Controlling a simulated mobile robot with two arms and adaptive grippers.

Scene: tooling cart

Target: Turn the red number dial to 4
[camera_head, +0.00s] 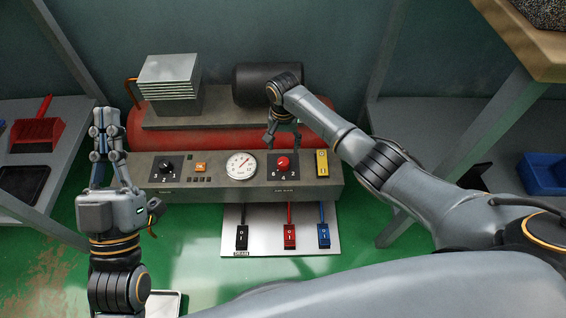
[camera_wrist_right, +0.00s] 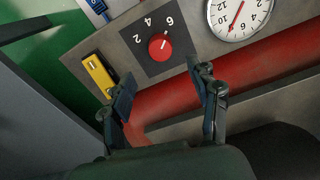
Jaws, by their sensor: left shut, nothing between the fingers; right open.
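The red number dial (camera_head: 283,162) sits on a dark square plate on the grey panel front. In the right wrist view the dial (camera_wrist_right: 159,47) shows a white mark, which appears to point toward the 6 side; the numbers 2, 4 and 6 show around it. My right gripper (camera_head: 284,134) is open just above the dial in the head view. In the right wrist view its fingers (camera_wrist_right: 160,85) stand apart with nothing between them, and do not appear to touch the dial. My left gripper (camera_head: 106,112) is shut and empty, raised left of the panel.
A black number dial (camera_head: 166,166), an orange button (camera_head: 200,167), a round gauge (camera_head: 241,166) and a yellow switch (camera_head: 322,163) share the panel. Black (camera_head: 242,237), red (camera_head: 290,236) and blue (camera_head: 323,235) switches lie below. A red tank (camera_wrist_right: 260,68) runs behind the panel.

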